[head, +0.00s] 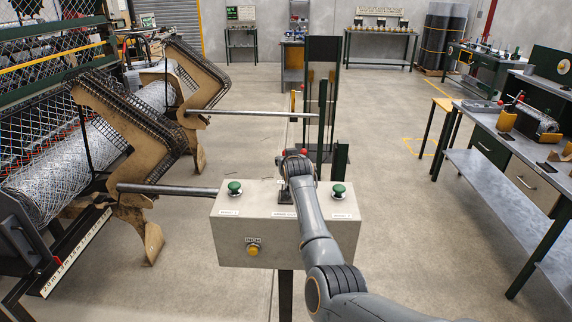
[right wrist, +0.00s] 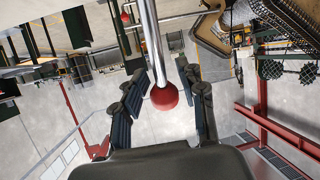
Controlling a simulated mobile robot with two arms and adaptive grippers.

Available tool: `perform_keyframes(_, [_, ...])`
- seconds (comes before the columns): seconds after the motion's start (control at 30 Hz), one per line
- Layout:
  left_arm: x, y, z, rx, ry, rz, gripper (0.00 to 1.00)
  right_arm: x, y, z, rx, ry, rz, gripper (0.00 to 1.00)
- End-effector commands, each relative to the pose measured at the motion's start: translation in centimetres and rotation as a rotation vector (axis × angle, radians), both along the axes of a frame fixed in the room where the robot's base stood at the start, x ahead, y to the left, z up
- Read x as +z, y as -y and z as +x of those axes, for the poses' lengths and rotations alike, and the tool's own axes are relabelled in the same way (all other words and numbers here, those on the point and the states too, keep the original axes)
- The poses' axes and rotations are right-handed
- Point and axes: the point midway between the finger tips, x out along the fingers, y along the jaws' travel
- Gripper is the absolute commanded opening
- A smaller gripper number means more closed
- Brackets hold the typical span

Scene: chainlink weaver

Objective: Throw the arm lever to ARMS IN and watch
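A grey control box (head: 255,245) stands on a post in the head view. It has a green button (head: 235,188) on the left, a green button (head: 339,191) on the right, and a yellow button (head: 253,250) marked INCH on its front. The arm lever shows in the right wrist view as a bright metal rod (right wrist: 148,35) with a red ball knob (right wrist: 164,97). My right gripper (right wrist: 168,80) is open, with the knob between its fingers and gaps visible on both sides. In the head view my right gripper (head: 297,162) hides most of the lever. My left gripper is out of view.
The weaving machine's tan arms (head: 125,115) and metal rods (head: 168,190) stand left of the box, beside rolled mesh (head: 45,175). A dark upright frame (head: 322,95) rises behind the box. A workbench (head: 515,155) stands right, with open floor before it.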

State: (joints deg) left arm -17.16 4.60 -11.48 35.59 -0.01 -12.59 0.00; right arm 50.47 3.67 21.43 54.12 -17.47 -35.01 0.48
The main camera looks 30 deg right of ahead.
Motion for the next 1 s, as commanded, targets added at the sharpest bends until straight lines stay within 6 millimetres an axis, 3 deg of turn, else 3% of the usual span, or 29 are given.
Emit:
perform_keyframes(0.57, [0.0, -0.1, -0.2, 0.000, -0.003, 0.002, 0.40, -0.5, -0.7, -0.9, 0.004, -0.013, 0.009, 0.41])
perform_keyframes(1.0, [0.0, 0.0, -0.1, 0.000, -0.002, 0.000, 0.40, 2.1, -2.8, -6.5, 0.003, -0.011, 0.008, 0.41])
